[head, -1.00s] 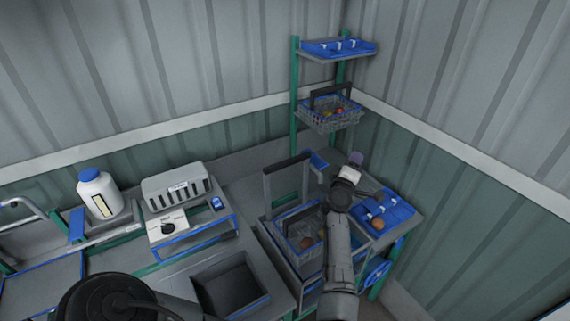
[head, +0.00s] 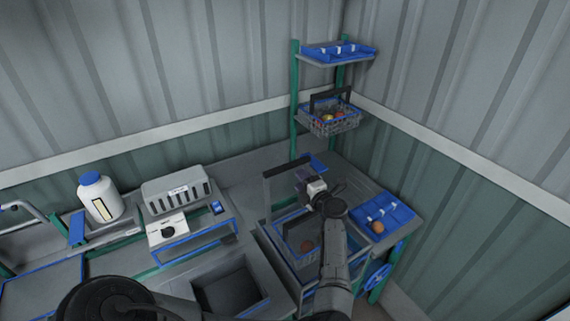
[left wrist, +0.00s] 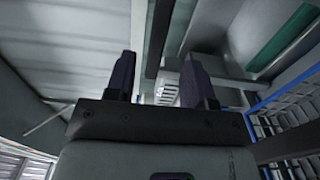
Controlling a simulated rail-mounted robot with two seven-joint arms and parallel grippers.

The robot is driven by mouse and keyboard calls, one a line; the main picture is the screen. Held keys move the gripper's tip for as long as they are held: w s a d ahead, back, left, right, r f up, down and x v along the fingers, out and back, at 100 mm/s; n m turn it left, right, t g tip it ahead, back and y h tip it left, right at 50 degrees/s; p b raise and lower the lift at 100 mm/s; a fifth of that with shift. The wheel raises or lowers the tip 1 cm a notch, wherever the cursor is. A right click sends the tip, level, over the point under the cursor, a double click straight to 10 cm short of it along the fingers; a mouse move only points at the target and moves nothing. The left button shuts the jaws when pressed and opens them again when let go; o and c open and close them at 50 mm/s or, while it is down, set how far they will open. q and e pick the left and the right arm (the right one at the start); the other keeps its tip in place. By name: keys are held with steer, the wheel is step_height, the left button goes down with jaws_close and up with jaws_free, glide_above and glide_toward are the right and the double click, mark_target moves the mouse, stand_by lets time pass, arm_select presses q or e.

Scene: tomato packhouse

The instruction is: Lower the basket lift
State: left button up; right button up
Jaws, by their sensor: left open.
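A grey basket with a blue rim (head: 287,240) and a tall dark handle (head: 267,205) sits in a stand at the right of the bench, with a round item inside. I cannot tell for sure which part is the lift. A blue handwheel (head: 378,277) is on the stand's right side. My left gripper (head: 302,176) is beside the top right of the handle, above the basket; contact cannot be told. In the left wrist view its fingers (left wrist: 157,78) are apart with nothing clearly between them. A blue-edged lattice (left wrist: 285,112) shows at right there. My right gripper is not seen.
A second basket (head: 333,122) sits on green posts below a shelf with a blue tray (head: 338,50). Another blue tray (head: 390,214) lies right of my arm. A white bottle (head: 99,197), a grey box (head: 176,192) and a dark bin (head: 228,289) are left.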

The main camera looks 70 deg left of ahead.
mark_target(289, 168)
arm_select(q)
steer(key=a, duration=0.3)
steer(key=s+a, duration=0.1)
steer(key=a, duration=0.3)
steer(key=a+p, duration=0.1)
steer(key=a, duration=0.2)
steer(key=shift+s+a, duration=0.2)
steer(key=shift+a, duration=0.15)
steer(key=shift+c, duration=0.4)
jaws_close()
